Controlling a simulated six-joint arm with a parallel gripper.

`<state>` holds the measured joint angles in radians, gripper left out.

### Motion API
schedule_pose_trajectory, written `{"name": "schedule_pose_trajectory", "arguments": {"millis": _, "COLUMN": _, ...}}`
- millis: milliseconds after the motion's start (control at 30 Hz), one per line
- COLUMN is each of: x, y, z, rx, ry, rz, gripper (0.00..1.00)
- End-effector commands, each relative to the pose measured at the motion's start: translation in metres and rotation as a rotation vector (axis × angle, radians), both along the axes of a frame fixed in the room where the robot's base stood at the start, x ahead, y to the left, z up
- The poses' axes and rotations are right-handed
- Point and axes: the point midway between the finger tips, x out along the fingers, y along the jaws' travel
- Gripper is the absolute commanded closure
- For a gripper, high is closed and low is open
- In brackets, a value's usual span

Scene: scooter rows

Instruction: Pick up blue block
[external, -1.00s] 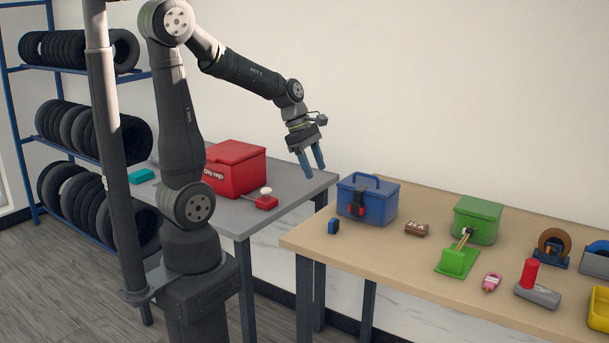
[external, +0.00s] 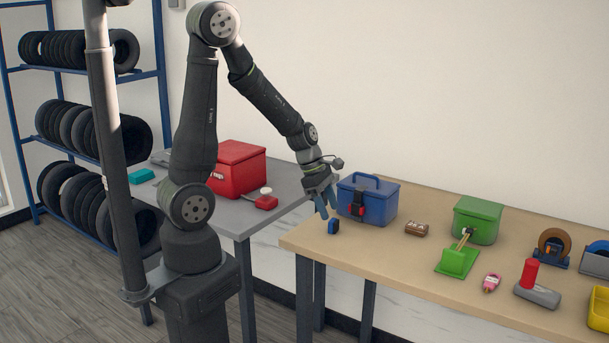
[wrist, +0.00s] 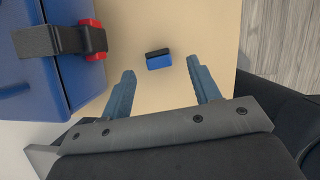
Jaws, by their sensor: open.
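The blue block (external: 333,227) is small, with a dark side, and sits on the tan table near its left end. In the wrist view the blue block (wrist: 159,60) lies ahead of my fingertips, roughly between their lines. My gripper (external: 328,210) is open and empty, just above and slightly left of the block in the external view. In the wrist view my gripper (wrist: 161,68) shows its two blue-grey fingers spread apart, with bare table between them. No contact with the block is visible.
A blue toolbox (external: 368,203) with a red and black latch stands close behind the block, and it fills the left of the wrist view (wrist: 35,70). A brown block (external: 416,229) and a green box (external: 478,220) are further right. The table's left edge is close.

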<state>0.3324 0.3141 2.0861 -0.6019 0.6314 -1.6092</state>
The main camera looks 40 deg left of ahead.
Motion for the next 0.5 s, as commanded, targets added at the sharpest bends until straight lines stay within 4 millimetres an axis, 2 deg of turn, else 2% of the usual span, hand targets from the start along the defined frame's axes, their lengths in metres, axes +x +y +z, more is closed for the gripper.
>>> {"name": "schedule_pose_trajectory", "arguments": {"millis": 500, "x": 0.006, "y": -0.017, "z": -0.046, "rx": 0.001, "ry": 0.002, "rz": -0.002, "gripper": 0.44}}
